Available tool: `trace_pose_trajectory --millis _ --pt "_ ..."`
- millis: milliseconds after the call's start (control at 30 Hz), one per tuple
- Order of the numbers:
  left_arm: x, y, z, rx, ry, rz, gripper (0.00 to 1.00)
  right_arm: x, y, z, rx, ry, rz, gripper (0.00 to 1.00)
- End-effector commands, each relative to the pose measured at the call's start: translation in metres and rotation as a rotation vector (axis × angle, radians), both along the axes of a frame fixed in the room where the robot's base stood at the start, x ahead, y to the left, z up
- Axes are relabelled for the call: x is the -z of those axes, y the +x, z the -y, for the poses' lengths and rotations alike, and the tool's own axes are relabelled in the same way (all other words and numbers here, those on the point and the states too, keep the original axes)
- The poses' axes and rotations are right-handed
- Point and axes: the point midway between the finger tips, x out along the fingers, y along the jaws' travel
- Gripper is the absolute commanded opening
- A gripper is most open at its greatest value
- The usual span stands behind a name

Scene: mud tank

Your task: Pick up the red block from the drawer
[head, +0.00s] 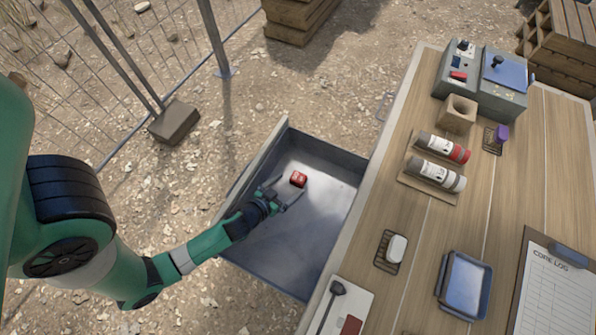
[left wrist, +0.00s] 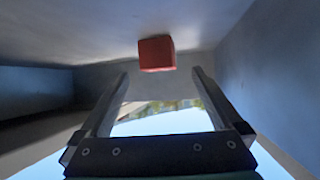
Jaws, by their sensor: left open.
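The red block (head: 298,179) lies on the floor of the open metal drawer (head: 325,154), toward its far part. My left gripper (head: 288,191) is inside the drawer, just short of the block on the near-left side. Its two fingers are spread and nothing is between them. In the left wrist view the red block (left wrist: 156,53) shows past the fingertips of my left gripper (left wrist: 160,76), apart from them. My right gripper is in neither view.
The drawer walls stand close around my left gripper. The wooden table (head: 497,185) to the right holds two core bottles (head: 437,173), a blue tray (head: 465,283), a clipboard (head: 556,290) and a grey device (head: 486,80). A wire fence (head: 190,50) stands at the upper left.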

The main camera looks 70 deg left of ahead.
Motion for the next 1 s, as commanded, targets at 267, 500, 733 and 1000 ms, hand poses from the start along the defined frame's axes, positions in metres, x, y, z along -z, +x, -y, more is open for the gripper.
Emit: trace_pose_trajectory --millis 267,500,733,1000 --pt "0.019 0.034 -0.021 -0.002 -0.001 0.002 1.0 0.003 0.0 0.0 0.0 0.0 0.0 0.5" --pt "0.019 0.036 -0.022 0.0 0.001 0.001 1.0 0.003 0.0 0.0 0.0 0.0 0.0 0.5" --pt "0.019 0.036 -0.022 0.0 0.001 0.001 0.6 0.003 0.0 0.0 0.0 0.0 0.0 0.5" --pt "0.019 0.036 -0.022 0.0 0.0 0.0 0.12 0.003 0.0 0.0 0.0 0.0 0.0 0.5"
